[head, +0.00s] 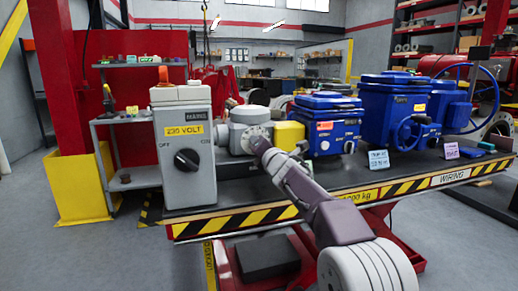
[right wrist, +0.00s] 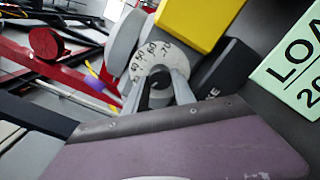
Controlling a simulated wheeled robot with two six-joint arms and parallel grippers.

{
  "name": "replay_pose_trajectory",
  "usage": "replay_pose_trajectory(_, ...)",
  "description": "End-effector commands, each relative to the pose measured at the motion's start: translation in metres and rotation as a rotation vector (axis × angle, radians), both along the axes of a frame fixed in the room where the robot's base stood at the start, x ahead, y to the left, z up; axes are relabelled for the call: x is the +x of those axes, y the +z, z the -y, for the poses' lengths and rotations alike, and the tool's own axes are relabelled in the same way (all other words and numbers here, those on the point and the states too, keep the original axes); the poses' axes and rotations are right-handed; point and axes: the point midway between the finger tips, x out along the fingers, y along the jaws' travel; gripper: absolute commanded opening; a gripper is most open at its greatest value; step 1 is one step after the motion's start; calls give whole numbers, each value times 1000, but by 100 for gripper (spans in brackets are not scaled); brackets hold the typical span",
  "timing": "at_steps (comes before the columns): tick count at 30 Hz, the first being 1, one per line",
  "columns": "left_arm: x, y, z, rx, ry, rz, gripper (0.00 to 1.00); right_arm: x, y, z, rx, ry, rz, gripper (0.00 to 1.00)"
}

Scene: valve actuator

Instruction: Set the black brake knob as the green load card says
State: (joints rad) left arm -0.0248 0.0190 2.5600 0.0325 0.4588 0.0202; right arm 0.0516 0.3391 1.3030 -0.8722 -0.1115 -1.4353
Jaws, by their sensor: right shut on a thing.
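In the right wrist view, the black brake knob (right wrist: 160,84) is at the middle of a round pale dial (right wrist: 165,55) with printed numbers. My right gripper (right wrist: 159,90) has a finger on each side of the knob and is shut on it. The knob's pointer is hidden, so its setting cannot be read. The green load card (right wrist: 295,70) is cut off at the right edge; "LOA" and "20" show. In the head view, my right gripper (head: 260,146) reaches the dial (head: 257,132) on the grey housing; the knob is hidden. My left gripper is not in view.
A grey switch box (head: 185,130) with a black OFF/ON knob stands left of the dial. A yellow block (head: 289,135) and blue actuators (head: 328,125) stand to its right. The striped bench edge (head: 240,217) runs in front. Open floor lies at the left.

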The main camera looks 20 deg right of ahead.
Motion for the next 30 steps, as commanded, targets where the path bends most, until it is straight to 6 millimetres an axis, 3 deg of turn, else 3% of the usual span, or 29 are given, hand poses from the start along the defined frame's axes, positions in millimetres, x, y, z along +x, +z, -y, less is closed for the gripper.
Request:
replay_pose_trajectory(12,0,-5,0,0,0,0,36,1,-3,0,-174,0,2,0)
replay_pose_trajectory(29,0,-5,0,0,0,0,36,1,-3,0,-200,1,2,0)
replay_pose_trajectory(30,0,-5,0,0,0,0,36,1,-3,0,-200,1,2,39)
